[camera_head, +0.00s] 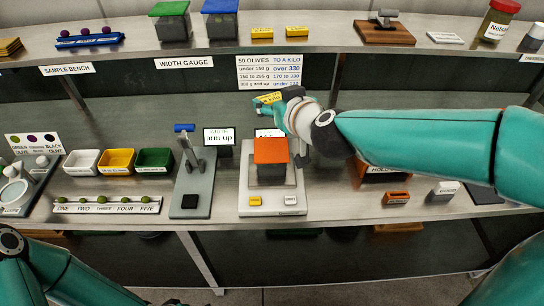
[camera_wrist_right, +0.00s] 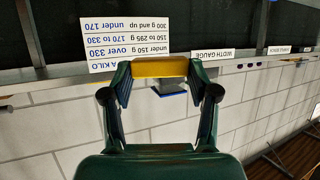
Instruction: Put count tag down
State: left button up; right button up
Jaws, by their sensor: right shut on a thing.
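The yellow count tag (camera_head: 267,98) is in my right gripper (camera_head: 280,98), held up in front of the white size chart and above the bench. In the right wrist view the yellow tag (camera_wrist_right: 160,67) spans the gap between the two fingertips, and the right gripper (camera_wrist_right: 160,82) is shut on it. Beneath it in the head view stands a scale (camera_head: 245,203) with an orange-topped block (camera_head: 271,151) on it. Two similar yellow tags (camera_head: 262,33) (camera_head: 297,31) lie on the upper shelf. My left gripper is out of the picture; only its arm shows at lower left.
White, yellow and green bins (camera_head: 117,171) stand at left behind a row of olives (camera_head: 107,205). A width gauge (camera_head: 193,190) stands left of the scale. A small orange block (camera_head: 396,198) lies at right. The bench between scale and gauge is narrow.

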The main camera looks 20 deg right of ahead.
notch_tip(320, 180, down, 9)
jog(key=b, duration=0.4)
jog(key=shift+f+b, duration=1.2)
jog(key=shift+f, duration=1.3)
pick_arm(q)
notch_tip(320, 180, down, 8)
pick_arm(e)
jog(key=shift+r, duration=0.1)
jog(key=o, duration=0.9)
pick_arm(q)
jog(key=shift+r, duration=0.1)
